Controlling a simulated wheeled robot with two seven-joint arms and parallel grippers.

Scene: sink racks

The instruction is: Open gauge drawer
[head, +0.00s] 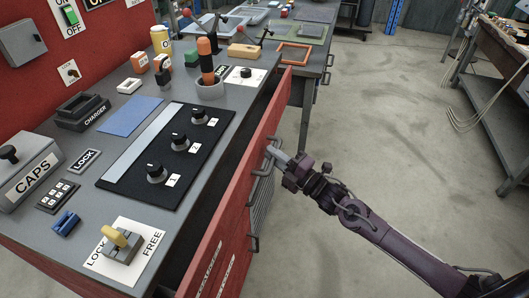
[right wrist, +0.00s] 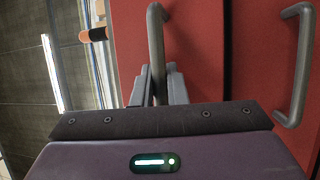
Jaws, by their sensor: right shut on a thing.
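A red drawer front (head: 276,108) runs along the right side of the grey workbench. It stands out from the bench top, with a dark gap between them, so the drawer is partly open. My right gripper (head: 276,154) is shut on a grey bar handle (head: 269,139) of this front. In the right wrist view the handle (right wrist: 157,45) stands between the two fingers of the gripper (right wrist: 158,85). I cannot read a gauge label on this front. The drawer's inside is mostly hidden in shadow. My left gripper is not in view.
Another handle (head: 254,243) sits nearer on the red fronts. The bench top holds a black knob panel (head: 140,180), a charger block (head: 84,110) and a lock/free switch (head: 120,244). The concrete floor (head: 400,125) right of the bench is clear.

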